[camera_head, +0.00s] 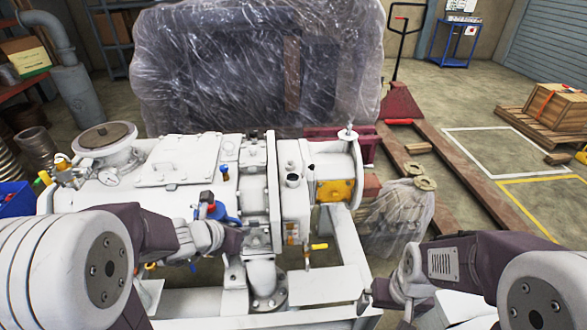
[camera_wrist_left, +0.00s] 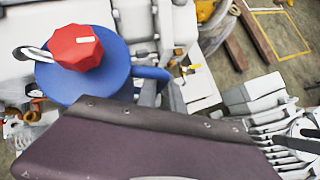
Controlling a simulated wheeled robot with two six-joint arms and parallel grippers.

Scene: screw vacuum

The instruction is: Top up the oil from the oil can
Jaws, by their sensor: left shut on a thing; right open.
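A blue oil can (camera_head: 222,218) with a red cap is partly hidden behind my left wrist at the front of the white machine (camera_head: 110,205). In the left wrist view the can (camera_wrist_left: 88,84) and its red cap (camera_wrist_left: 75,47) show from above, with a blue handle (camera_wrist_left: 152,73) on its right side. My left gripper (camera_head: 238,240) is shut on the oil can; its grip is mostly hidden by my wrist. My right gripper (camera_head: 378,292) is open and empty, low to the right of the machine frame, apart from the can.
A yellow-handled valve (camera_head: 319,246) and an orange plate (camera_head: 335,190) are on the machine's right part. A plastic-wrapped unit (camera_head: 250,70) stands behind. A wrapped item (camera_head: 400,215) and a pallet truck (camera_head: 400,105) are at the right.

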